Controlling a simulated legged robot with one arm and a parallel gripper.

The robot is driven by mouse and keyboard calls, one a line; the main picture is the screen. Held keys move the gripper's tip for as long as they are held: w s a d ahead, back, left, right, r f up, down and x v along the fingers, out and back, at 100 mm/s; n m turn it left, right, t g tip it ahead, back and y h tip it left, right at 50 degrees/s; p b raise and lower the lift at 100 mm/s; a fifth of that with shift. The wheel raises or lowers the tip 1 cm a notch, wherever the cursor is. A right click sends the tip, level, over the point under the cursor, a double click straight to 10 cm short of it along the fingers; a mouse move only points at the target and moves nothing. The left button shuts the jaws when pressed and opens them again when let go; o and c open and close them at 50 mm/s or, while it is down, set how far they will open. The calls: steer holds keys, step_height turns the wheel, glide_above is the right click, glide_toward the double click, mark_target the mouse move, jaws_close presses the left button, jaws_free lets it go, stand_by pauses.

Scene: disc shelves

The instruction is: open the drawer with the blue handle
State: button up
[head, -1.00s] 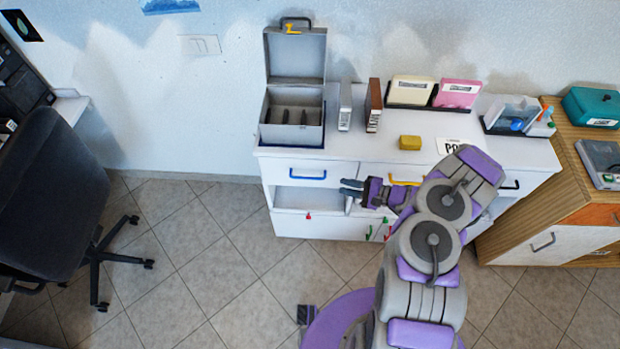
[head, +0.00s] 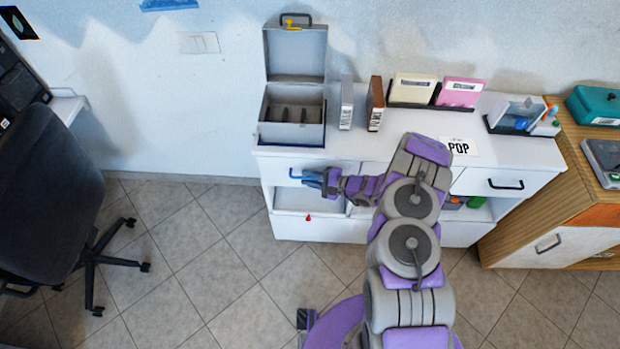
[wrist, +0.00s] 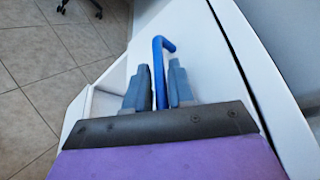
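The blue handle (head: 298,175) is on the upper left drawer (head: 273,170) of the white cabinet. In the head view that drawer looks shut, and my arm hides part of its front. My gripper (head: 316,179) is at the handle's right part. In the wrist view the blue handle (wrist: 158,65) runs between the two grey fingers of my gripper (wrist: 158,85). The fingers stand apart, one on each side of the handle. I see no clear contact between them and the handle.
Below the drawer is an open white compartment (head: 292,199). An open grey box (head: 292,132), disc cases (head: 375,105) and a pink case (head: 460,92) stand on the cabinet top. A wooden cabinet (head: 530,215) is at right, a dark chair (head: 50,200) at left. Tiled floor in front is clear.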

jaws_close()
steer(key=shift+s, duration=0.15)
stand_by(0.4)
